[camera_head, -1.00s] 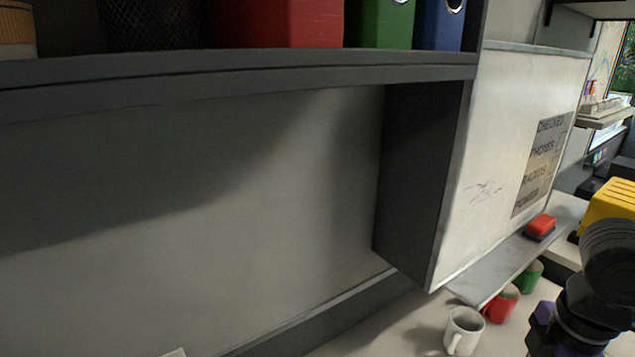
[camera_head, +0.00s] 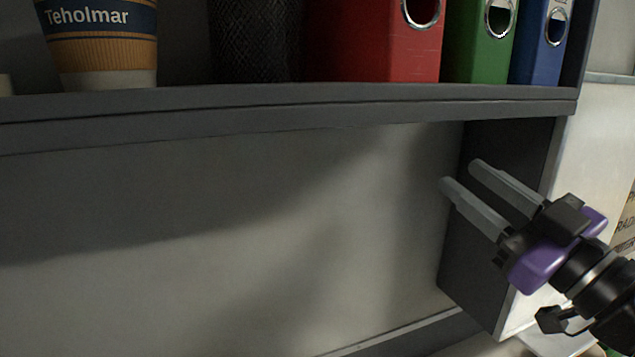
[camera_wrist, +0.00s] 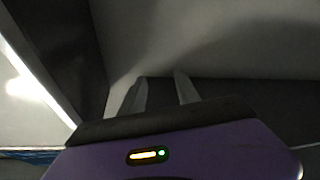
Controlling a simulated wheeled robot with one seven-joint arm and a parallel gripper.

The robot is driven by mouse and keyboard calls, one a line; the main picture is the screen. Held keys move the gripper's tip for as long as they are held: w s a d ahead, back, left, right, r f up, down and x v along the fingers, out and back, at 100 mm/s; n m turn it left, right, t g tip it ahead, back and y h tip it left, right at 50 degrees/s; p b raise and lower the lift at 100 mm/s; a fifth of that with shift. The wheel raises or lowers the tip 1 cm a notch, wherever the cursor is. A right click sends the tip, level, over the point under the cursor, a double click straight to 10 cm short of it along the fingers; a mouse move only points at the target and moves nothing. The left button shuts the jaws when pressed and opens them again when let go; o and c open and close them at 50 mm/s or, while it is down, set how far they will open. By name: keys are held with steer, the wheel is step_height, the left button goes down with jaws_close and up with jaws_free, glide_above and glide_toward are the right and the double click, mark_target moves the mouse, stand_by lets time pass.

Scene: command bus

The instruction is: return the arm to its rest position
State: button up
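My gripper (camera_head: 458,174) is at the right in the head view, in front of the dark side panel (camera_head: 500,240) under the shelf. Its two long grey fingers point up and left, with a clear gap between them and nothing held. The purple gripper body and black wrist run off the lower right edge. In the wrist view the two fingers (camera_wrist: 160,85) stand apart and empty, facing a grey wall and a dark panel. Most of my arm is out of view.
A dark shelf (camera_head: 300,115) crosses above, bearing a Teholmar paper cup (camera_head: 105,45), a black mesh holder (camera_head: 255,40), and red (camera_head: 375,45), green (camera_head: 478,45) and blue (camera_head: 538,45) binders. The space under the shelf, left of my gripper, is clear.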

steer(key=s+d+m+t+h, duration=0.5)
steer(key=m+t+h, duration=0.25)
steer(key=m, duration=0.25)
steer(key=s+d+f+m+g+h, duration=0.1)
steer(key=s+f+m+g+h, duration=0.1)
steer(key=s+f+m+h, duration=0.25)
steer(key=s+d+f+m+g+h, duration=0.1)
steer(key=f+m+h, duration=0.2)
steer(key=f+h, duration=0.35)
steer(key=s+a+f+n+g+y, duration=0.3)
steer(key=s+f+n+g+y, duration=0.1)
steer(key=s+f, duration=0.9)
steer(key=s+a+f+n+g+y, duration=0.4)
steer(key=s+f, duration=0.9)
steer(key=s, duration=0.1)
steer(key=shift+f+g, duration=0.2)
steer(key=shift+g, duration=0.15)
steer(key=shift+s, duration=0.1)
